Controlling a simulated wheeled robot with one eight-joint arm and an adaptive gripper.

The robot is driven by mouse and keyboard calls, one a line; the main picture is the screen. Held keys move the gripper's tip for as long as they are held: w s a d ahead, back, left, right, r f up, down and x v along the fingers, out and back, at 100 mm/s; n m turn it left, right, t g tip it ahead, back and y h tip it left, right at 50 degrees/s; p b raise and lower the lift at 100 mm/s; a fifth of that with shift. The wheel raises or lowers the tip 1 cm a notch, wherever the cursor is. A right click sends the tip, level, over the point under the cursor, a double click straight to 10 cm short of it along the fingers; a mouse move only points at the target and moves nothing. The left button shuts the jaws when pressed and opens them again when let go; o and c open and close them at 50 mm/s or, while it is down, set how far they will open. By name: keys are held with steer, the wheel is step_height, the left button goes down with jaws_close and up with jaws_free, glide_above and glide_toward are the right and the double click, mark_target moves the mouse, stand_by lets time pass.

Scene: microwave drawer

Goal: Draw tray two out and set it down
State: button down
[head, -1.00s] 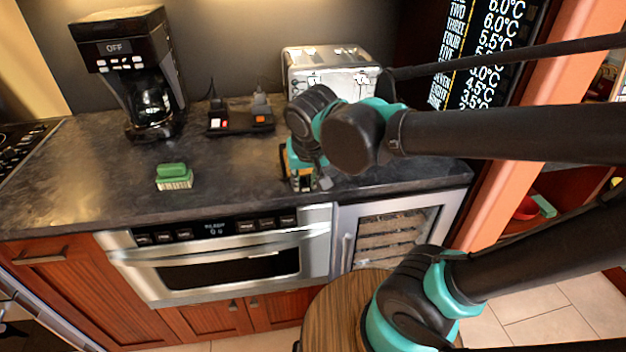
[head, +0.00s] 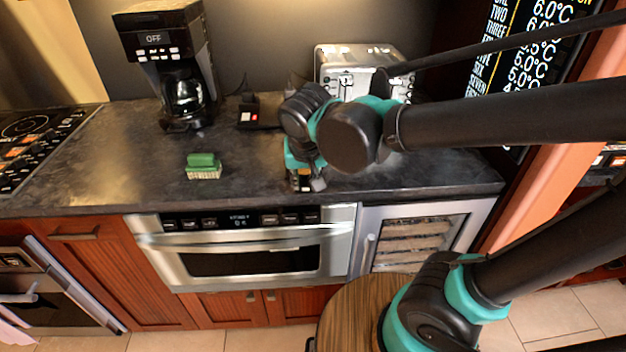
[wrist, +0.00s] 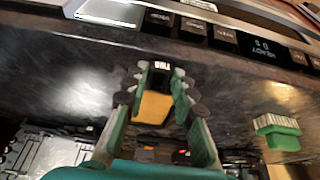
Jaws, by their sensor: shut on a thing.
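My gripper (head: 304,182) hangs over the dark counter near its front edge, above the right part of the microwave drawer. In the wrist view its green fingers are shut on a small dark tray (wrist: 154,108) with a yellow-orange block. Small white lettering on the tray's end appears to read TWO upside down. The tray is largely hidden by the gripper in the head view, and I cannot tell whether it touches the counter. A black base with a red light (head: 255,117) stands at the back of the counter, partly hidden by my arm.
A coffee maker (head: 180,70) and a toaster (head: 360,62) stand at the back. The microwave drawer (head: 250,262) is shut. The counter's left part (head: 100,160) is clear.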

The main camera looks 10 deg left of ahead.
steer(key=shift+s+a, duration=0.25)
steer(key=shift+a, duration=0.9)
steer(key=shift+s+a, duration=0.2)
steer(key=shift+a, duration=0.95)
steer(key=shift+s+a, duration=0.25)
steer(key=shift+a, duration=0.9)
steer(key=c, duration=1.2)
jaws_free()
